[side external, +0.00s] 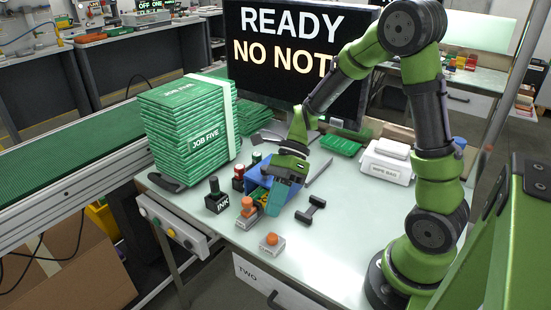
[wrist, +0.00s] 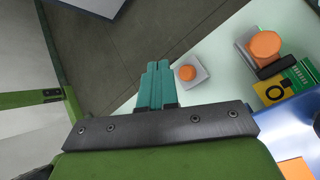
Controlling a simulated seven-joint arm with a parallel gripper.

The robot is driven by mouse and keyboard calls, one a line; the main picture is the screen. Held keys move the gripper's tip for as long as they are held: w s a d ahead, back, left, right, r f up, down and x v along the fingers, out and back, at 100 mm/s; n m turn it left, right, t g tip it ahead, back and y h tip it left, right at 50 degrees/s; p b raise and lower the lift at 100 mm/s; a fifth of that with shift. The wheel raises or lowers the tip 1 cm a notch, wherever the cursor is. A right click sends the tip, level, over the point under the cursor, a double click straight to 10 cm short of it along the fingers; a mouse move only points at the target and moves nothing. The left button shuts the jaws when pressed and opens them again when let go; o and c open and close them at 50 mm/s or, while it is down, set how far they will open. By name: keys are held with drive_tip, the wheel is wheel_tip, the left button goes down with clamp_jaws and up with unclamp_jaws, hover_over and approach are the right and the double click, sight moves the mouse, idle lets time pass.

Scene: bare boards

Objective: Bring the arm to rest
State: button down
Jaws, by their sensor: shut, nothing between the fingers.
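My green arm stands at the right of the table and reaches over to its middle. My gripper (side external: 276,197) has teal fingers that are shut with nothing between them. It points down near the front of the blue bin (side external: 258,176). In the wrist view the closed fingers (wrist: 157,85) sit together over the table's edge, beside a small white block with an orange button (wrist: 187,73). That block also stands near the table's front in the side view (side external: 271,243). How high the fingertips are above the table is hard to tell.
An ink stamp (side external: 217,198) and another orange-topped item (side external: 248,207) stand left of my gripper. A black dumbbell-shaped piece (side external: 311,209) lies to its right. A tall stack of green packets (side external: 188,125) rises at the left. A wipe bag box (side external: 386,163) sits behind. The table's front right is clear.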

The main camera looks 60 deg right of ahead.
drive_tip(key=s+r+n+t+h, duration=0.3)
drive_tip(key=r+n, duration=0.4)
drive_tip(key=n, duration=0.3)
drive_tip(key=s+d+r+n+t+h, duration=0.1)
drive_tip(key=s+r+n+t+h, duration=0.2)
drive_tip(key=n, duration=0.7)
wheel_tip(320, 180, up, 4)
drive_tip(key=shift+s+d+r+n+t+h, duration=0.15)
drive_tip(key=shift+s+n+t+h, duration=0.25)
drive_tip(key=shift+t, duration=0.7)
